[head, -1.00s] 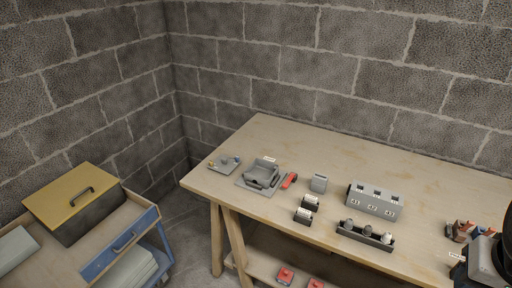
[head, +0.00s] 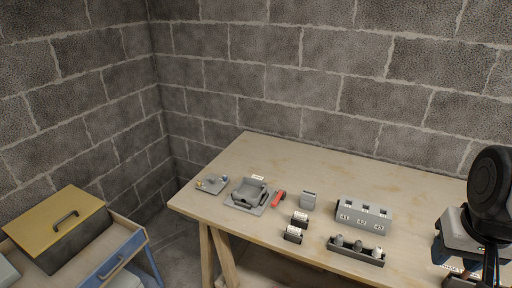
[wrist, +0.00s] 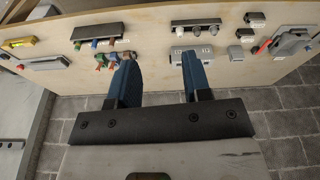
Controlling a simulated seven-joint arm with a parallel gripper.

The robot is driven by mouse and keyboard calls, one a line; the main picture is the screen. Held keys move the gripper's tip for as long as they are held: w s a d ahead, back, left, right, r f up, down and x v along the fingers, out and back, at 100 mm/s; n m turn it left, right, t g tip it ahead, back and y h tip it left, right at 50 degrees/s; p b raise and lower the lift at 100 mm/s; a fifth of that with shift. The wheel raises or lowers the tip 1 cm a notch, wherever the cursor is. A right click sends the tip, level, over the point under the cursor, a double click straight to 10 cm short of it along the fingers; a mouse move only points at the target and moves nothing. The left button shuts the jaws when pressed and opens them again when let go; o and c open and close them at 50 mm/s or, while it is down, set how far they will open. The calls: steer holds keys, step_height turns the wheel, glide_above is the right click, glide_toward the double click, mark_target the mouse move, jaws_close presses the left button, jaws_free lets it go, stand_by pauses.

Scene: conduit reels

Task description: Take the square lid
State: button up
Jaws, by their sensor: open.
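A flat, yellow, roughly square lid (head: 48,222) with a dark bar handle (head: 65,216) sits on a dark box (head: 75,247) at the left of the head view. It is the only clear lid I see. My gripper (wrist: 158,62) is open and empty in the wrist view, its two blue fingers apart over the workbench edge. My arm stands at the right of the head view, across the bench and far from the lid. The fingertips cannot be made out in the head view. The lid is not visible in the wrist view.
The box stands on a blue-edged cart (head: 124,262) left of the wooden workbench (head: 290,165). The bench carries a grey numbered block (head: 363,215), a dark tray with several plugs (head: 355,250), a grey fixture (head: 248,192), a red piece (head: 278,199) and small blocks. A gap separates cart and bench.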

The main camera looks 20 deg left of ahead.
steer(key=w+a+f+n+g, duration=0.1)
steer(key=w+a+n, duration=0.8)
steer(key=w+a, duration=2.1)
steer(key=n+g, duration=0.1)
steer(key=n, duration=0.7)
glide_toward(212, 178)
steer(key=shift+w+d+f, duration=0.25)
steer(key=shift+d, duration=0.05)
steer(key=shift+s+a+f, duration=0.1)
steer(key=shift+a+f, duration=0.15)
steer(key=shift+a, duration=0.1)
steer(key=shift+f, duration=0.15)
steer(key=shift+f, duration=4.35)
